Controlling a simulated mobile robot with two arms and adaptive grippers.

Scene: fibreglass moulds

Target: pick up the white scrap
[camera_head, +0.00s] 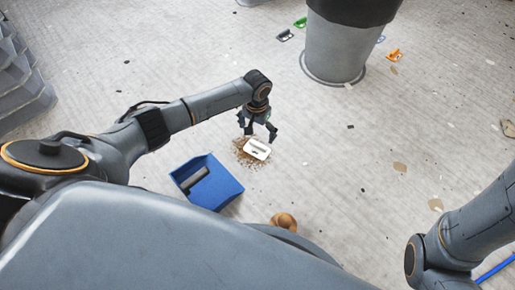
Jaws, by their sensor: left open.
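The white scrap (257,149) is a small flat piece with a dark slot. It lies on a patch of brown crumbs (240,152) on the floor, near the middle of the head view. My left gripper (259,136) is open, pointing down just above and behind the scrap in the picture. I cannot tell whether its fingers touch the scrap. My right arm shows at the right edge, and its gripper is out of view.
A blue dustpan-like tray (222,190) lies just left of and nearer than the scrap. A grey bin (335,50) stands at the back. Green (300,22), black (285,35) and orange (394,55) scraps lie around it. Grey stacked bins (20,80) stand at far left.

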